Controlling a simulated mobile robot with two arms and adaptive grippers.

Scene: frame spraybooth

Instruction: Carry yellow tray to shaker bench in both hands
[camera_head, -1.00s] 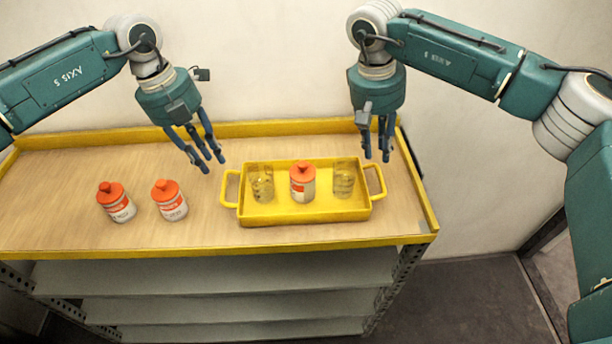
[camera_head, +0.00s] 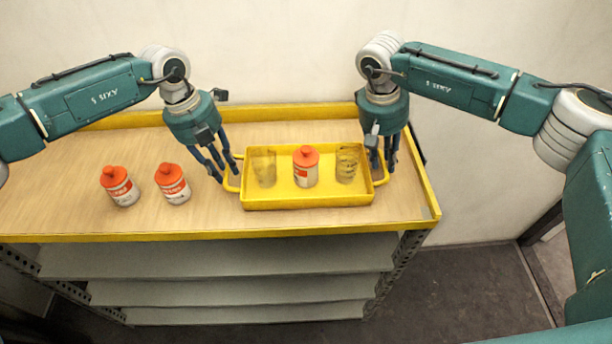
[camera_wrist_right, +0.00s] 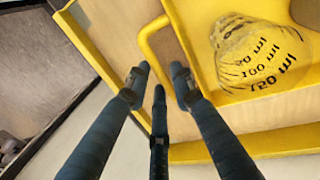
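The yellow tray (camera_head: 300,204) sits on the wooden top of a yellow-edged shelf unit. It holds an orange-capped bottle (camera_head: 305,168) between two clear beakers, one on the left (camera_head: 264,168) and one on the right (camera_head: 347,164). My left gripper (camera_head: 228,174) is at the tray's left handle, its fingers apart. My right gripper (camera_head: 383,168) is at the right handle. In the right wrist view, its fingers (camera_wrist_right: 160,85) are spread near the handle (camera_wrist_right: 150,40), and the right beaker (camera_wrist_right: 255,55) shows its markings. Whether the left fingers touch the handle is unclear.
Two orange-capped bottles (camera_head: 120,186) (camera_head: 172,184) stand on the wooden top (camera_head: 60,200) left of the tray. A yellow rim (camera_head: 200,235) edges the top. Grey shelves (camera_head: 230,260) lie below. A wall stands behind, and dark floor (camera_head: 470,290) shows at the right.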

